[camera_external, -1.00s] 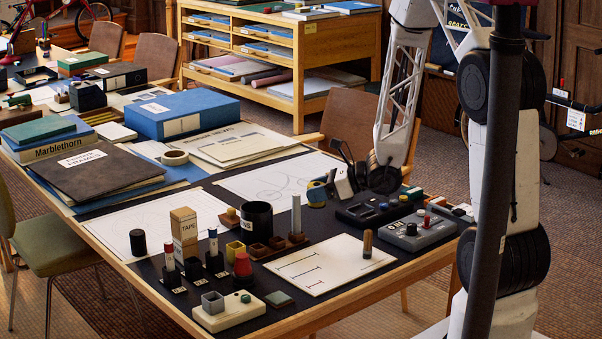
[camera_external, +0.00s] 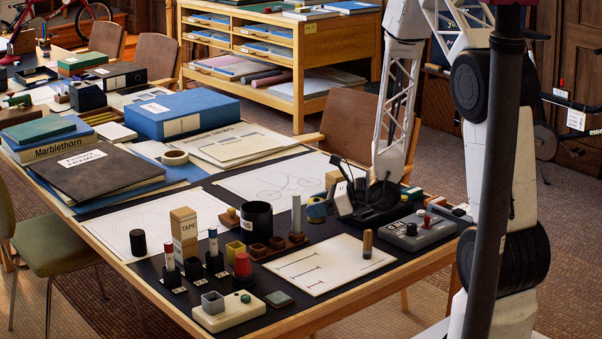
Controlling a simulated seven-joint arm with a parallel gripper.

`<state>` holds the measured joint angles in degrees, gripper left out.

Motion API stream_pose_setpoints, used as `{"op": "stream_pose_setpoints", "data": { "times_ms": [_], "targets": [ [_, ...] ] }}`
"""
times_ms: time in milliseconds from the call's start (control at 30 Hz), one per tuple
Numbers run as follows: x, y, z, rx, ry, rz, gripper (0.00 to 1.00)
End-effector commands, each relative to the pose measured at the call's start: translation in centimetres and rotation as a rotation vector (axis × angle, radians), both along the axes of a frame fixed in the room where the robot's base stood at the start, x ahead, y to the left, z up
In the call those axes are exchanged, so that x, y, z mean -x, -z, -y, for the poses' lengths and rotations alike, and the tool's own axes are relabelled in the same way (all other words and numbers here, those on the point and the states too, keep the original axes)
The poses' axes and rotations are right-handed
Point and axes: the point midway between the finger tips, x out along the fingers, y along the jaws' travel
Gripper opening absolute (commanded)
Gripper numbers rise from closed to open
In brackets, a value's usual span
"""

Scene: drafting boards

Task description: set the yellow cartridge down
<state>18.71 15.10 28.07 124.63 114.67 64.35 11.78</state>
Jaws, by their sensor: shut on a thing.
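The yellow cartridge (camera_external: 316,211), a small rounded piece with blue on it, is at the tip of my gripper (camera_external: 333,206). My gripper is shut on it, low over the far right part of the near table. The gripper's white and dark parts hide some of its right side. I cannot tell whether its underside touches the table.
A wooden block holder with a grey cylinder (camera_external: 296,214) stands close to the left. A grey control box (camera_external: 411,231) lies to the right, and a white sheet (camera_external: 322,268) with a brown peg (camera_external: 367,243) lies in front. A black cup (camera_external: 257,220) stands farther left.

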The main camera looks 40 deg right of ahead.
Motion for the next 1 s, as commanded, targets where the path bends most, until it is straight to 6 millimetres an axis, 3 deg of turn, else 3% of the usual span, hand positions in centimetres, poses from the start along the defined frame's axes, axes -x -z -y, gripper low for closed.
{"op": "stream_pose_setpoints", "data": {
  "times_ms": [200, 733, 767, 800, 900, 1000],
  "targets": [
    [0.0, 1.5, 0.0, 0.0, -0.001, 0.0, 0.26],
    [0.0, 2.0, 0.0, -0.001, 0.0, 0.001, 0.26],
    [0.0, 2.0, 0.0, -0.001, 0.0, 0.001, 0.54],
    [0.0, 2.0, 0.0, -0.001, 0.0, 0.001, 0.6],
    [0.0, 2.0, 0.0, -0.001, 0.0, 0.001, 0.75],
    [0.0, 2.0, 0.0, -0.001, 0.0, 0.001, 0.75]
  ]
}}
